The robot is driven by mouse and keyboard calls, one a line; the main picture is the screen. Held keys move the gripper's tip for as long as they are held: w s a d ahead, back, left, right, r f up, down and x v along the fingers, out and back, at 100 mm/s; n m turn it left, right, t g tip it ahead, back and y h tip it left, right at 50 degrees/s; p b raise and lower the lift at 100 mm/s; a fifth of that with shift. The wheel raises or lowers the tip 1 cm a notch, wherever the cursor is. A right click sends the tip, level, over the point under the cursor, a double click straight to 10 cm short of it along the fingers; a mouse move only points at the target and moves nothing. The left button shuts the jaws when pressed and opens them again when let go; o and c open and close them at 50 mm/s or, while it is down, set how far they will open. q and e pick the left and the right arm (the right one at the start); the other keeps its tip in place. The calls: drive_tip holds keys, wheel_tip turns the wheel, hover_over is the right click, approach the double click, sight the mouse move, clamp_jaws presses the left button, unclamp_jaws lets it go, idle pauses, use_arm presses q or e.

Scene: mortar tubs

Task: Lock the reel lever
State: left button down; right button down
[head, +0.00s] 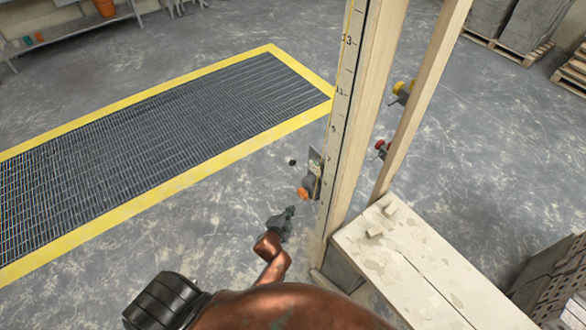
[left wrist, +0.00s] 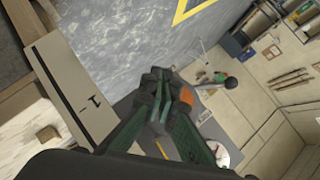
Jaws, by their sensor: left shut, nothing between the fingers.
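A small reel fitting (head: 315,175) with a grey plate and an orange part (head: 303,193) sits on the side of the upright post. A small dark ball (head: 293,162) shows just left of it, seemingly the lever's knob. In the left wrist view, a dark ball (left wrist: 230,83) shows on a thin pale rod, right of the fingers, and an orange patch (left wrist: 182,103) is partly hidden behind them. My left gripper (head: 289,211) is shut and empty, below and left of the orange part; its fingers (left wrist: 160,78) show closed in the wrist view. Contact cannot be told. My right gripper is out of view.
The wooden post (head: 348,150) with a numbered scale stands right of my gripper. A yellow-edged floor grate (head: 150,125) lies left.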

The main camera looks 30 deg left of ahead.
use_arm(q)
drive_tip(key=w+a+r+m+t+y, duration=0.1)
drive_tip(key=w+a+r+t, duration=0.1)
drive_tip(key=r, duration=1.1)
drive_tip(key=shift+w, duration=0.55)
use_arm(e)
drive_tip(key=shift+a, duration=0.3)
use_arm(q)
drive_tip(key=b, duration=0.1)
approach(295, 162)
drive_tip(key=w+d, duration=0.2)
drive_tip(key=w, duration=0.2)
drive_tip(key=shift+w+a+f, duration=0.35)
drive_tip(key=shift+a+f, duration=0.2)
drive_tip(key=shift+a, duration=0.15)
drive_tip(key=shift+w+a+f, duration=0.35)
drive_tip(key=shift+a+f, duration=0.2)
drive_tip(key=shift+a, duration=0.15)
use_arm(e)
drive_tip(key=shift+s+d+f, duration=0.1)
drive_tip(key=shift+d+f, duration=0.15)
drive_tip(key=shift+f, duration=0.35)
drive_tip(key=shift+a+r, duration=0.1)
use_arm(q)
drive_tip(key=shift+a+r+p, duration=0.15)
drive_tip(key=shift+a+p, duration=0.05)
drive_tip(key=shift+p, duration=0.35)
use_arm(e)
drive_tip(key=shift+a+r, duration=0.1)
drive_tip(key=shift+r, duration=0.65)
